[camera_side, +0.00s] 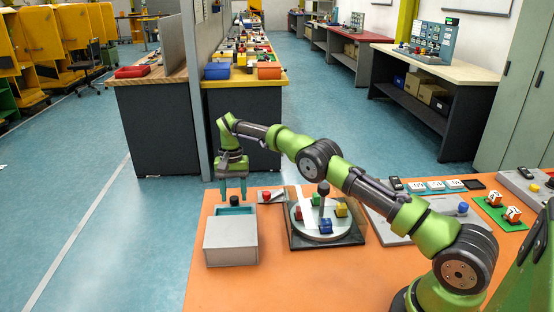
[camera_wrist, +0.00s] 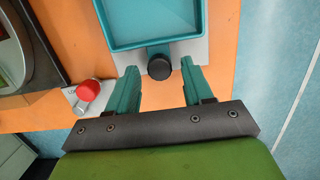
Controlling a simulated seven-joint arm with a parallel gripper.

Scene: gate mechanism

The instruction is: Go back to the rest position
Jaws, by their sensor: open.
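My gripper (camera_side: 233,188) is open, with its two teal fingers pointing down near the back edge of the orange table. It is just behind and above the grey drawer box (camera_side: 230,248). In the wrist view my gripper (camera_wrist: 161,82) has a gap between its fingers with nothing held. A black knob (camera_wrist: 159,68) on the box's edge shows between and just beyond the fingertips, apart from them. The knob also shows in the side view (camera_side: 234,201) under the fingers. The box's teal tray (camera_wrist: 160,22) looks empty in the part I see.
A red button (camera_side: 266,196) on a grey base stands right of the box. Further right is a round turntable (camera_side: 322,222) with coloured blocks and an upright dark handle. A grey panel (camera_side: 393,226) and dice on a green mat (camera_side: 498,212) lie beyond. The table's front left is clear.

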